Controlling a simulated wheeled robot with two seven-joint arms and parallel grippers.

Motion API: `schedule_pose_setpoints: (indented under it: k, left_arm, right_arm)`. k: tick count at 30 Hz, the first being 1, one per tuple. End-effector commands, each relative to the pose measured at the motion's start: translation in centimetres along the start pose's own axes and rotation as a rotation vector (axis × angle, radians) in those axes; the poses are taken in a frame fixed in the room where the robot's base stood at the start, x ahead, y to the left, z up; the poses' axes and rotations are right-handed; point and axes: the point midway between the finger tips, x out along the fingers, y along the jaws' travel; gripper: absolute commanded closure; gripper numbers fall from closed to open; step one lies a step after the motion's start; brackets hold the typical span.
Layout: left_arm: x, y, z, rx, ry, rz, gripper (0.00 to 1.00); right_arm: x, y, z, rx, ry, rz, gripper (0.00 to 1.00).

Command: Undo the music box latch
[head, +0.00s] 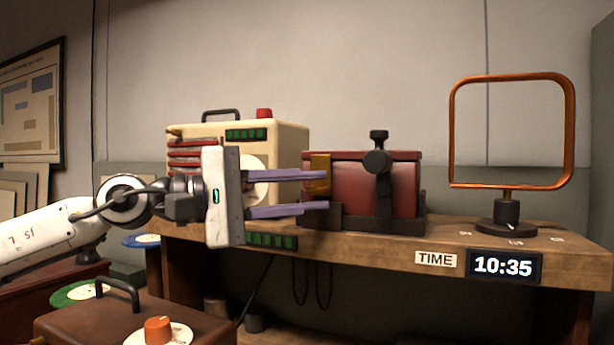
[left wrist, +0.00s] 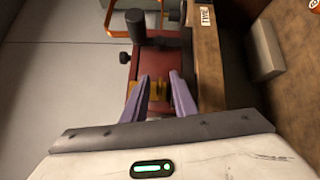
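The music box is a dark red box (head: 345,180) on the wooden bench, with a black knob and post on its front. Its brass latch (head: 320,162) is on the box's left end. My left gripper (head: 327,190) has two purple fingers, spread apart, with their tips at the latch. In the left wrist view the box (left wrist: 158,61) lies just past the fingertips, and brass (left wrist: 161,91) shows between the fingers and beside one of them. I cannot tell whether a finger touches the latch. My right gripper is in neither view.
A cream device (head: 290,142) with a red button stands behind my left gripper. An orange square frame (head: 452,130) on a black stand is at the right of the bench (head: 390,250). A clock (head: 503,266) is on the bench front. A brown case (head: 70,325) is at lower left.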

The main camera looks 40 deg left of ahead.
Motion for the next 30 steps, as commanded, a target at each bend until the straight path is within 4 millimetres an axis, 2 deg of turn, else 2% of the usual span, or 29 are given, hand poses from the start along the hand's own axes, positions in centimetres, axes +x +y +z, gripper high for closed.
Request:
schedule_pose_setpoints:
  k: [10, 14, 15, 23, 30]
  left_arm:
    - [0.2, 0.0, 0.0, 0.000, -0.001, 0.001, 0.76]
    - [0.2, 0.0, 0.0, 0.000, -0.001, 0.001, 0.98]
    - [0.2, 0.0, 0.0, 0.000, -0.001, 0.001, 1.00]
    - [0.1, 0.0, 0.1, -0.007, 0.001, -0.009, 1.00]
    - [-0.1, 0.7, 0.5, -0.067, 0.017, -0.072, 1.00]
  right_arm:
    - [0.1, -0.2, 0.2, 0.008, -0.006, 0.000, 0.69]
    - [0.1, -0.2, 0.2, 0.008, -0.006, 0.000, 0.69]
    - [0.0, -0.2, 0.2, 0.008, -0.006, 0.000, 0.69]
    - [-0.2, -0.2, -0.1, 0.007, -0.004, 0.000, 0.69]
    - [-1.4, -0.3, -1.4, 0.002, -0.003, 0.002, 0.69]
